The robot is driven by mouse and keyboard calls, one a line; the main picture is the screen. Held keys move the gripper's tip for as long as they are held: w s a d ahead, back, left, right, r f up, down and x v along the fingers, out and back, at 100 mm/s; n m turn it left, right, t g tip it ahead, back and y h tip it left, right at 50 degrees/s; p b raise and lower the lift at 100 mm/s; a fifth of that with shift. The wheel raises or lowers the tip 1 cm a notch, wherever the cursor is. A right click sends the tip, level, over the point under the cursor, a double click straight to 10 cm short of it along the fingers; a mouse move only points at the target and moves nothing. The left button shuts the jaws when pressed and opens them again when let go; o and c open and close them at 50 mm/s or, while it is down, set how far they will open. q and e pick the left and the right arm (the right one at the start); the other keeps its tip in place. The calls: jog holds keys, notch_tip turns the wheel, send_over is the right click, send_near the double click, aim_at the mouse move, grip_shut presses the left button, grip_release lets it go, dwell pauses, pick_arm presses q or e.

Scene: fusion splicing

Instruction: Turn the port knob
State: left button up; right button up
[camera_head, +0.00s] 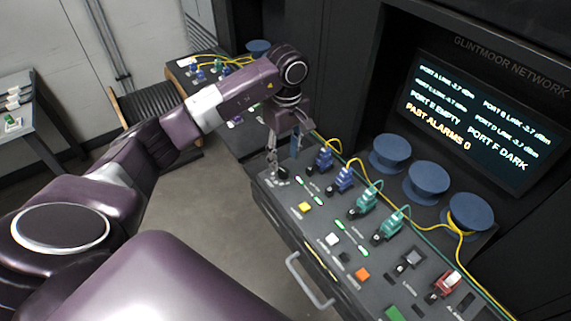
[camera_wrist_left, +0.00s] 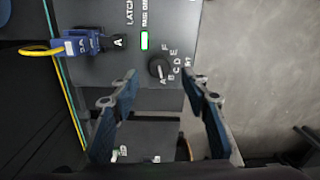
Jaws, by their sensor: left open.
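The port knob (camera_wrist_left: 159,68) is a small, dark round knob on the black panel, with letters from A to F around one side in the left wrist view. I cannot tell which letter it points at. In the head view the knob (camera_head: 282,173) is at the panel's near left corner, partly hidden by my fingers. My left gripper (camera_head: 283,162) is open above that corner. In the left wrist view its fingertips (camera_wrist_left: 160,84) are apart on either side of the knob, with nothing between them. My right gripper is not in view.
Blue spools (camera_head: 427,180) stand behind. The screen (camera_head: 480,115) reads Port E empty, Port F dark.

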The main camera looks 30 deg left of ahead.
aim_at(284, 171)
pick_arm(q)
notch_tip(284, 171, down, 4)
jog(key=shift+s+p, duration=0.1)
jog(key=shift+p, duration=0.5)
jog(key=shift+f, duration=0.6)
grip_shut()
